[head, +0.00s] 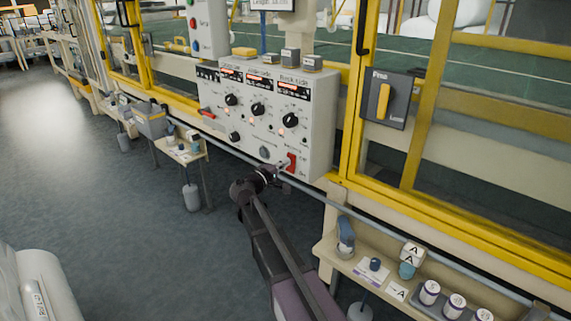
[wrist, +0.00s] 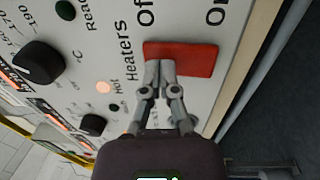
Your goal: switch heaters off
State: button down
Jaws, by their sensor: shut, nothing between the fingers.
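The red heater switch (head: 292,161) is at the lower right of the white control panel (head: 318,120). In the wrist view the red switch (wrist: 195,59) is a flat red bar beside the words "Heaters", "Off" and "On". My gripper (head: 284,168) is shut and empty. In the wrist view the tips of my gripper (wrist: 160,66) overlap the end of the bar nearer the word "Heaters". I cannot tell whether they touch it. A small lamp (wrist: 103,87) marked "Hot" glows. Which setting the switch is in is not clear.
Black knobs (head: 257,109) and lit displays sit higher on the panel. A second red handle (head: 207,113) is at its left. A yellow rotary switch (head: 383,101) is to the right. A shelf with jars (head: 430,292) is at lower right. The floor at left is clear.

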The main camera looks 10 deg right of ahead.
jog(key=r+p+v, duration=0.1)
jog(key=r+v, duration=0.1)
jog(key=v, duration=1.1)
jog(key=shift+s+a+r, duration=0.2)
jog(key=shift+s, duration=0.05)
jog(key=s+d+f+m+g+y, duration=0.4)
jog(key=s+d+f+g+y, duration=0.15)
jog(key=s+d+f, duration=0.4)
jog(key=s+f+m+g+y, duration=0.3)
jog(key=s+f+g+y, duration=0.2)
jog(key=s+f+y, duration=0.6)
notch_tip(320, 180, up, 36)
jog(key=h+p, duration=0.1)
jog(key=p, duration=3.5)
jog(key=shift+s, duration=0.45)
